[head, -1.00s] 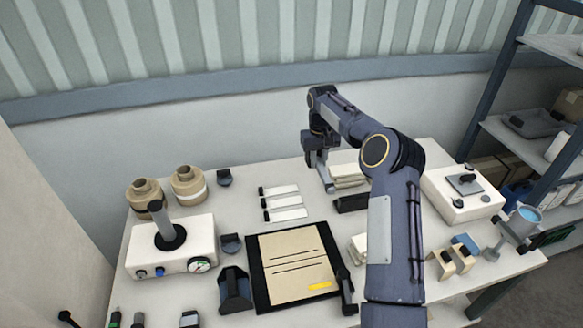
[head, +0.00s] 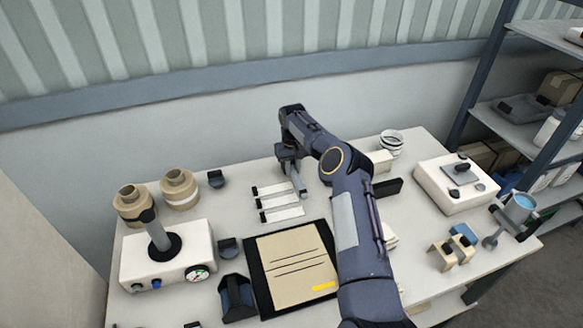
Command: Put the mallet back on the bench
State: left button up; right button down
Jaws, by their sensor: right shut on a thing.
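My right gripper (head: 299,190) reaches over the back middle of the bench (head: 225,265), fingers pointing down. It is shut, and a thin grey piece runs down from my wrist beside the white strips (head: 281,214). I cannot tell whether this piece is a finger or the mallet's handle. No mallet shows clearly; the hold is small and partly hidden by my own wrist. I cannot tell whether the held thing touches the bench. My left gripper is not in view.
A tan sheet on a black board (head: 292,265) lies at the front middle. A gauge box (head: 168,262) and brown rolls (head: 180,187) stand left. A black block (head: 388,188), white rings (head: 391,142) and a white box (head: 455,186) stand right.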

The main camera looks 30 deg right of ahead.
jog(key=shift+r, duration=0.2)
jog(key=shift+f, duration=0.2)
jog(key=c, duration=1.3)
grip_release()
